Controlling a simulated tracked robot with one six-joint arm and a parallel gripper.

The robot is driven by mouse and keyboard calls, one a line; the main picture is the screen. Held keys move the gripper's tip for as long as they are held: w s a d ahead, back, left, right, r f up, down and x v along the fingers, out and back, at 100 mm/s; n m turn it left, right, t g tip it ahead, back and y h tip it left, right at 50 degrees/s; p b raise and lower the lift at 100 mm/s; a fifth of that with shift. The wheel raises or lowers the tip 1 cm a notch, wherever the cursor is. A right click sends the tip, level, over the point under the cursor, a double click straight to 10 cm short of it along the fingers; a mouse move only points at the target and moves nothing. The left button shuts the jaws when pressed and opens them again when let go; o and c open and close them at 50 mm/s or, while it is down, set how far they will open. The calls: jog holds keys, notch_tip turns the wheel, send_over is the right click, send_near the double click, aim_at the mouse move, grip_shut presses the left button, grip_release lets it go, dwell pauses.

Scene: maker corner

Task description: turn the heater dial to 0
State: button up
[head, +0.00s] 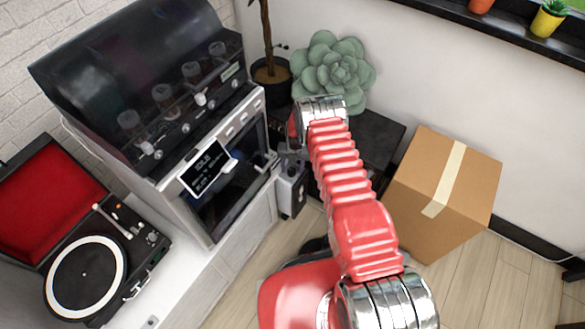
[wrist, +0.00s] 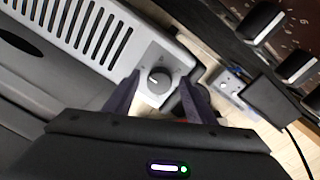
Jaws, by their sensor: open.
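The heater (wrist: 85,28) is a pale, slotted casing in the wrist view. Its dial (wrist: 159,80) is a dark round knob on a light square end panel; its pointer and markings are too small to read. My gripper (wrist: 160,84) is open, with one dark finger on each side of the dial. I cannot tell whether either finger touches it. In the head view, part of the heater (head: 289,194) shows low beside the white cabinet, and my red arm hides much of the area around it.
A cardboard box (head: 420,200) stands on the floor to the right. A cabinet with an oven-like machine (head: 225,165) is at left, beside a record player (head: 85,275). A potted succulent (head: 330,70) stands behind my arm.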

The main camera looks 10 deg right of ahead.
aim_at(294, 170)
notch_tip(294, 170, up, 14)
jog(key=shift+d+f, duration=0.25)
jog(key=shift+d, duration=0.15)
dwell(0.4)
dwell(0.5)
